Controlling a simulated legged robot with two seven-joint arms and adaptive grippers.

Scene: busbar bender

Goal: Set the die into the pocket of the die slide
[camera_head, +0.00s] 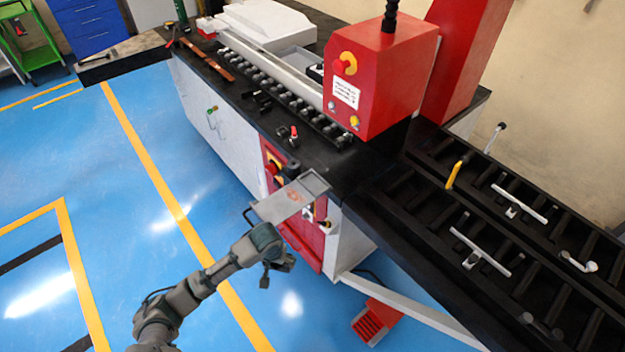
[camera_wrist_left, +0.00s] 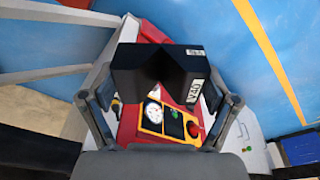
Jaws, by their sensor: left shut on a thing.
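The die is a black block with a V-shaped notch and white labels. In the left wrist view the die (camera_wrist_left: 138,75) sits between the two fingers of my left gripper (camera_wrist_left: 157,96), which is shut on it. In the head view my left gripper (camera_head: 277,263) hangs in front of the machine, below the grey metal plate; I cannot make out the die there. The grey, rimmed metal plate with a handle (camera_head: 283,203), likely the die slide, sticks out from the machine front. Its pocket is not clearly seen. My right gripper is not in view.
The red control panel with gauge and buttons (camera_wrist_left: 170,122) lies behind the die. The black bench (camera_head: 225,85) carries loose tools and a red press head (camera_head: 375,85). A roller table (camera_head: 500,220) extends right.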

